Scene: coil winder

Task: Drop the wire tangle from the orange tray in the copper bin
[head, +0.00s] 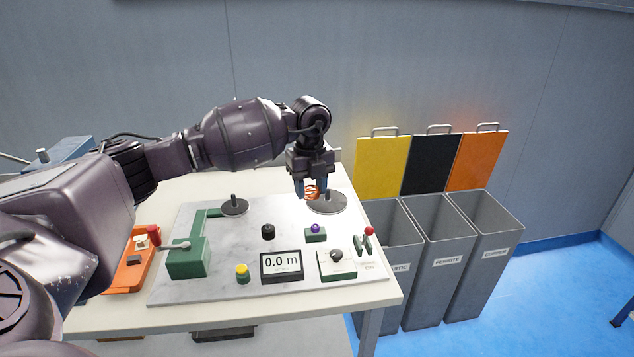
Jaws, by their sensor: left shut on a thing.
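My left gripper (313,191) is shut on the wire tangle (313,192), a small orange coil between its fingertips. It holds the tangle over the right part of the winder board, in front of or just above a grey disc (328,203); I cannot tell the gap. The copper bin (487,250) is the rightmost of three grey bins, with its orange lid (475,161) standing up and its top open. The orange tray (122,278) is at the table's left, partly hidden by my left arm, with a dark block and a pale reddish item in it. My right gripper is out of view.
The plastic bin (402,255) and ferrite bin (436,250) stand between the table and the copper bin, lids raised. The marble board (210,285) carries a green crank winder (188,258), a counter display (281,265), knobs and a red-tipped lever (369,232).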

